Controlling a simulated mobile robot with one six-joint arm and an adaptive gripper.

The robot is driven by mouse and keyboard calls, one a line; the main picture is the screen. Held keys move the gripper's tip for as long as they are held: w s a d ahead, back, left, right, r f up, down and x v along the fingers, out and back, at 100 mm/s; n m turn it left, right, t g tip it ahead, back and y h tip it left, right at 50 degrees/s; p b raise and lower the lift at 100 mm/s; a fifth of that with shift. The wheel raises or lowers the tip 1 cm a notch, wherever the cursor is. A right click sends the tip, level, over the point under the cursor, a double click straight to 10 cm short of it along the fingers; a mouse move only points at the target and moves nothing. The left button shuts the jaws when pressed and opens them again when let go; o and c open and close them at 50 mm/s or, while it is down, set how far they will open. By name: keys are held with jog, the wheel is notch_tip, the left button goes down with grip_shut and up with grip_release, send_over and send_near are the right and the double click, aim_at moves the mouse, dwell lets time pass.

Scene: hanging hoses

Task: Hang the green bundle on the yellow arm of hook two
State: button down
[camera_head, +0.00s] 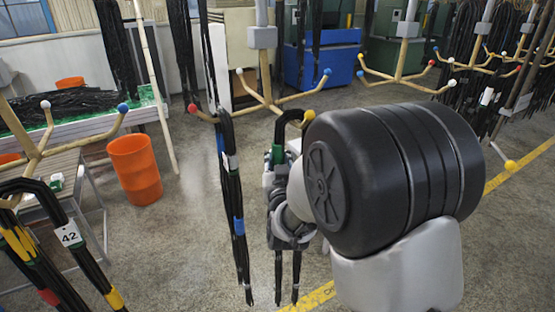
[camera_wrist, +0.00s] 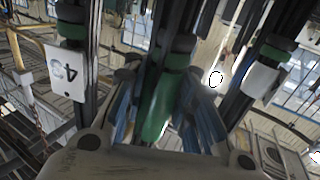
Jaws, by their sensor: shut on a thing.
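The green bundle (camera_head: 278,155), black hose with a green band, hangs upright in my gripper (camera_head: 280,185); its two tails point down. In the wrist view, the green band (camera_wrist: 164,105) lies between my gripper's fingers (camera_wrist: 160,110). The bundle's top loop is at the outer end of the yellow-tipped arm (camera_head: 309,114) of the centre hook (camera_head: 264,92). I cannot tell whether the loop rests on that arm or only overlaps it in view. My wrist and forearm hide part of the bundle. No hook number is readable.
A blue-banded bundle (camera_head: 236,190) hangs on the centre hook's red-tipped arm, close left of my gripper. A bundle tagged 42 (camera_head: 68,234) hangs on the left hook (camera_head: 35,150). An orange bin (camera_head: 135,170) stands at left. In the wrist view, a tag (camera_wrist: 69,75) shows nearby.

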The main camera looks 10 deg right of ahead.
jog(key=shift+r, duration=0.2)
jog(key=c, duration=1.2)
grip_release()
jog(key=shift+f, duration=0.15)
jog(key=shift+s+f, duration=0.1)
jog(key=shift+f, duration=0.1)
jog(key=s+f+g+b, duration=0.4)
jog(key=s+f, duration=0.1)
jog(key=s, duration=0.8)
jog(key=s+f+g+y+b, duration=0.1)
jog(key=s+f+g+b, duration=0.3)
jog(key=s, duration=0.9)
jog(key=s+d+f+n+g+y+b, duration=0.1)
jog(key=s+f+g+b, duration=0.4)
jog(key=s, duration=0.9)
notch_tip(320, 180, down, 2)
jog(key=shift+f+b, duration=0.15)
jog(key=shift+b, duration=0.55)
